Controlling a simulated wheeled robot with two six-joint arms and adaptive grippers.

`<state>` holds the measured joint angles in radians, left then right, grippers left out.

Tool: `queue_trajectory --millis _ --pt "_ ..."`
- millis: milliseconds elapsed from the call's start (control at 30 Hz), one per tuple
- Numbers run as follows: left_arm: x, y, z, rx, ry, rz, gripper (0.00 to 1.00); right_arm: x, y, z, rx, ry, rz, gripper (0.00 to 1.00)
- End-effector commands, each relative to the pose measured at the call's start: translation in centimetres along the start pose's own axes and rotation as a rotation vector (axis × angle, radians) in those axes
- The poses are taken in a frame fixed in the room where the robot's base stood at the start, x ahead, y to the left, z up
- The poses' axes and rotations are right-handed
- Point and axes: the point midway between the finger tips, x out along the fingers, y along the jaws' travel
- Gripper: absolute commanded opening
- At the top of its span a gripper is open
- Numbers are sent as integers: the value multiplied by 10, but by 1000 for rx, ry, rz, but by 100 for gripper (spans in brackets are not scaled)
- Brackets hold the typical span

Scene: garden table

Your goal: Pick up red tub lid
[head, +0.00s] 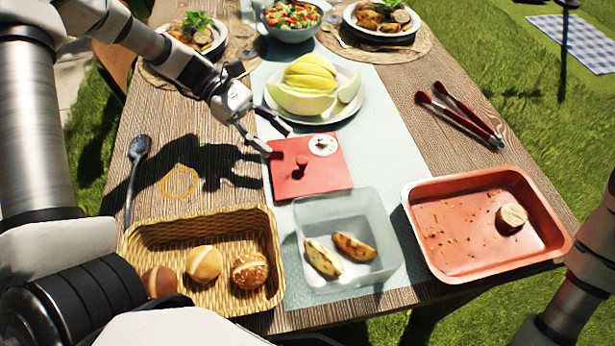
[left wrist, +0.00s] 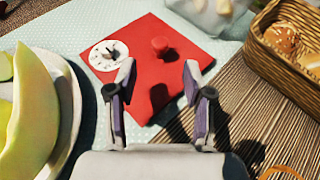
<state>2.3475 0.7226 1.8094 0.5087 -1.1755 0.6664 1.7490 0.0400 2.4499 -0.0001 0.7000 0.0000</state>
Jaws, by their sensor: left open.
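The red tub lid (head: 321,176) is a flat red square with a small red knob and a round white dial on top. It lies on the pale runner in the middle of the table, behind the clear tub (head: 347,238), which holds potato wedges. My left gripper (head: 277,138) is open and empty above the lid's back left edge. In the left wrist view, the lid (left wrist: 190,58) is ahead of my open left fingers (left wrist: 158,80), with the knob between and beyond the tips. My right gripper is out of view.
A wicker basket (head: 268,222) with rolls stands front left, and a red tray (head: 408,193) front right. A plate of melon (head: 347,112) sits just behind the lid. Red tongs (head: 465,115) lie right, a spoon (head: 139,148) left.

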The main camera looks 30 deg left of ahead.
Motion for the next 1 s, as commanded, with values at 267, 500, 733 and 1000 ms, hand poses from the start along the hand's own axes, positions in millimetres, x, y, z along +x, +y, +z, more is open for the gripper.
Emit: queue_trajectory --millis 267,500,733,1000 --pt "36 0 0 -1 1 -5 51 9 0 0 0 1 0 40" --pt "75 0 3 -2 2 -3 51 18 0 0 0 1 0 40" --pt "77 0 5 0 1 0 51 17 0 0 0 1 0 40" --pt "77 0 5 0 1 0 0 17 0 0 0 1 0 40"
